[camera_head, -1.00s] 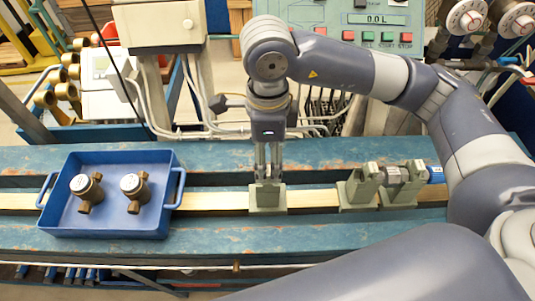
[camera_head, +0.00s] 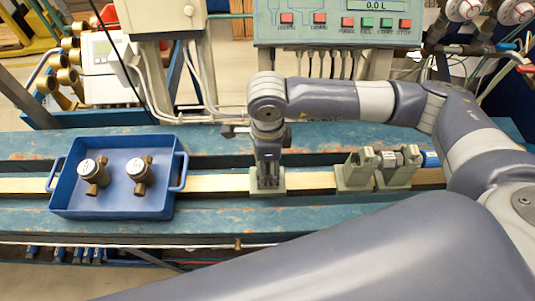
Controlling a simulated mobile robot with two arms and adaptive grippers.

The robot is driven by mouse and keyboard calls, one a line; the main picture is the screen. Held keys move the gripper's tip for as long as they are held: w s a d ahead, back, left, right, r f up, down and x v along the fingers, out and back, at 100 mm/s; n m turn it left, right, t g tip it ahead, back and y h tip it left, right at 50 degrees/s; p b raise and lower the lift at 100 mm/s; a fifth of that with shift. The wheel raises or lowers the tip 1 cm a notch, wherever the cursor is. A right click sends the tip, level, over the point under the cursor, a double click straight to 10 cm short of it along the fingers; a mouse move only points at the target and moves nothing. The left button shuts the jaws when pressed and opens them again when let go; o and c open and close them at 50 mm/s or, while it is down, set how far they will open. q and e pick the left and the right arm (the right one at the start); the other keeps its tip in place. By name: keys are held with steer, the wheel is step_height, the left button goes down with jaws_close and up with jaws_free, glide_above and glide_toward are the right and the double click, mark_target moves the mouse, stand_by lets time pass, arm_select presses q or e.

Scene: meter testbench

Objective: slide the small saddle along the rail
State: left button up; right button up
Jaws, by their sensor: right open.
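The small saddle (camera_head: 267,187) is a grey-green block on the brass-coloured rail (camera_head: 310,181), about midway along the bench. My right gripper (camera_head: 268,183) points straight down over the small saddle, with its open fingers low at the block. The gripper hides the saddle's upper part, and I cannot tell whether the fingers touch it. My left gripper is not in view.
Larger grey-green saddles (camera_head: 355,172) with a clamp and blue end piece stand on the rail to the right. A blue tray (camera_head: 112,211) with two brass meters stands over the rail at left. Bare rail lies between tray and small saddle.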

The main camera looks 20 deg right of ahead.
jaws_close()
stand_by(0.3)
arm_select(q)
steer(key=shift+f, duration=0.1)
arm_select(e)
steer(key=shift+f, duration=0.1)
